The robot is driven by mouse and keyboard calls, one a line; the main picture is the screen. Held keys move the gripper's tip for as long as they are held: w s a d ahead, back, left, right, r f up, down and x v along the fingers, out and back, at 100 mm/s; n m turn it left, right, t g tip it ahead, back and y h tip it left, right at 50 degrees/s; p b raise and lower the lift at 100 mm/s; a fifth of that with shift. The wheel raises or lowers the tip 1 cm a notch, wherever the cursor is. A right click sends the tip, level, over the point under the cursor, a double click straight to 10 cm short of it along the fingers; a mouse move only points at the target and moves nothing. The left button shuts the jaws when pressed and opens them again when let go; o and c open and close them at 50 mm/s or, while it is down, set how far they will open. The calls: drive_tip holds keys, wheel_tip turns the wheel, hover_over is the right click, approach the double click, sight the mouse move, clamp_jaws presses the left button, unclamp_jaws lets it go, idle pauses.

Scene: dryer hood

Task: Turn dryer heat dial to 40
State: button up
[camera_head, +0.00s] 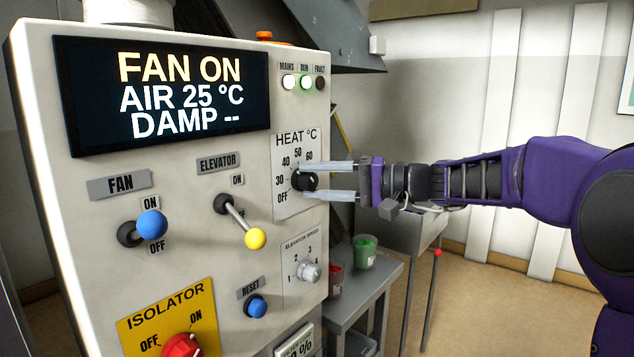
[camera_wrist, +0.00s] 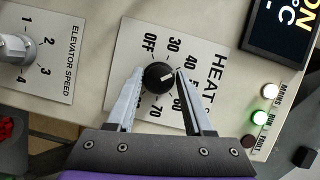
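The black heat dial (camera_head: 304,180) is on the white HEAT °C plate (camera_head: 281,205) of the dryer panel. It also shows in the wrist view (camera_wrist: 156,82), where its white mark points between 40 and 50, nearer 40. My gripper (camera_head: 306,181) reaches in from the right, one finger above the dial and one below. In the wrist view my gripper (camera_wrist: 157,72) has its fingertips on either side of the dial, with what look like thin gaps. The display (camera_head: 175,95) reads FAN ON, AIR 25 °C, DAMP --.
The elevator lever (camera_head: 238,219) with a yellow knob is left of the heat plate. The elevator speed knob (camera_head: 309,272) is just below. The blue fan lever (camera_head: 151,225), blue reset button (camera_head: 256,307) and red isolator (camera_head: 181,346) are farther off. A low table (camera_head: 350,299) holds cups.

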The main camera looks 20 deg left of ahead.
drive_tip(key=shift+o, duration=1.4)
drive_tip(key=d+r, duration=0.1)
drive_tip(key=d, duration=1.6)
drive_tip(key=shift+d+p, duration=0.2)
drive_tip(key=shift+p, duration=0.2)
drive_tip(key=shift+s, duration=0.1)
